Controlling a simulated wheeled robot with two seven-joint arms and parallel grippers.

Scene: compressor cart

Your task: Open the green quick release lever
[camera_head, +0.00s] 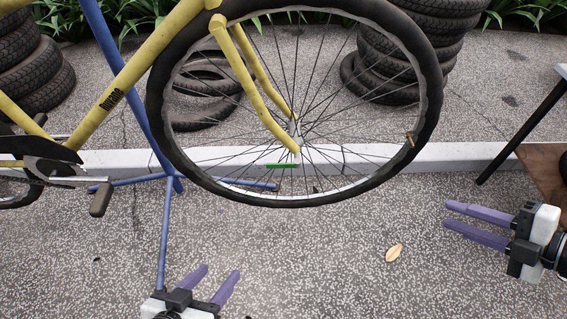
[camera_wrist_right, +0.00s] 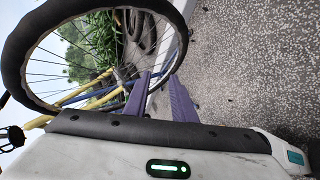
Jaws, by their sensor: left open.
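The green quick release lever (camera_head: 280,166) is a short green bar at the wheel hub, just below the tips of the yellow fork (camera_head: 254,92). It lies about level in the head view. The bicycle wheel (camera_head: 436,100) hangs above the pavement. My left gripper (camera_head: 222,273) is open and empty at the bottom of the head view, below and left of the lever. My right gripper (camera_head: 446,214) is open and empty at the right, well apart from the wheel. In the right wrist view its purple fingers (camera_wrist_right: 158,92) point toward the wheel (camera_wrist_right: 14,62); I cannot make out the lever there.
A blue stand (camera_head: 164,230) holds the yellow bicycle at the left. Tyre stacks (camera_head: 30,70) (camera_head: 405,45) stand behind, beyond a pale kerb (camera_head: 460,154). A table with a dark leg (camera_head: 520,125) is at the right. The pavement between my grippers is clear except for a leaf (camera_head: 394,253).

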